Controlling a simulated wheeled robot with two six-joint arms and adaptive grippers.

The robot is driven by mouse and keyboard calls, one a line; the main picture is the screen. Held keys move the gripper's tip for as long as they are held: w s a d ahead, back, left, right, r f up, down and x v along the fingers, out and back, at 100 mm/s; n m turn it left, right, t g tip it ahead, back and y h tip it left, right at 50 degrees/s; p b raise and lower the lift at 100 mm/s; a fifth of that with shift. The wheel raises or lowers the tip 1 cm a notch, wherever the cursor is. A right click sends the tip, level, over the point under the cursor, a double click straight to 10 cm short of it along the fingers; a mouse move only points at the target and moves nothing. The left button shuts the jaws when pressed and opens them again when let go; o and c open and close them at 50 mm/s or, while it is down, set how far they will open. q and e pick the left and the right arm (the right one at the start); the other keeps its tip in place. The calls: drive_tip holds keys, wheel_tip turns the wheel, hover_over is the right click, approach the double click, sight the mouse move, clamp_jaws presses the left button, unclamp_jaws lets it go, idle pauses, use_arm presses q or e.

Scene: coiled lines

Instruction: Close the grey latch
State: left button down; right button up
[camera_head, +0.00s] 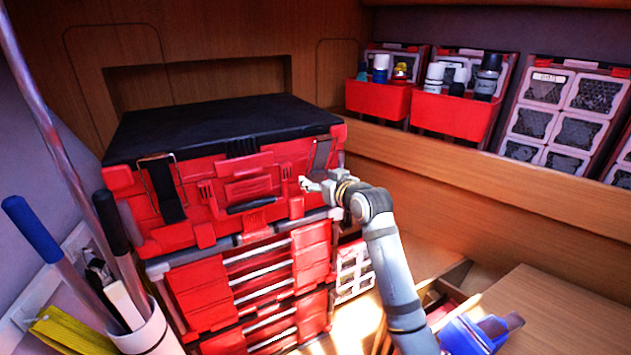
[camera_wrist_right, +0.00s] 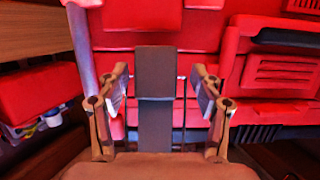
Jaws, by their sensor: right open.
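The red toolbox (camera_head: 250,183) has a black lid (camera_head: 225,125) that lies down on it. The grey latch (camera_head: 320,157) is at the right end of its front; its lower part is hidden behind my right gripper (camera_head: 308,184). In the right wrist view the latch (camera_wrist_right: 155,70) is a dark grey strip with a thin wire loop beside it. My right gripper (camera_wrist_right: 163,92) is open, one finger on each side of the strip, with gaps between. I cannot tell whether the latch is hooked. My left gripper is not in view.
A second, black latch (camera_head: 172,203) with its wire loop hangs at the toolbox's left. Red drawers (camera_head: 255,280) stand below. A holder with long-handled tools (camera_head: 150,335) is at lower left. Red bins with bottles (camera_head: 450,115) line the back right, and a wooden top (camera_head: 560,305) is at lower right.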

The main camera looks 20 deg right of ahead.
drive_tip(key=shift+s+d, duration=0.15)
drive_tip(key=a+v, duration=0.1)
drive_tip(key=v, duration=1.1)
drive_tip(key=shift+r, duration=0.15)
drive_tip(key=shift+c, duration=0.3)
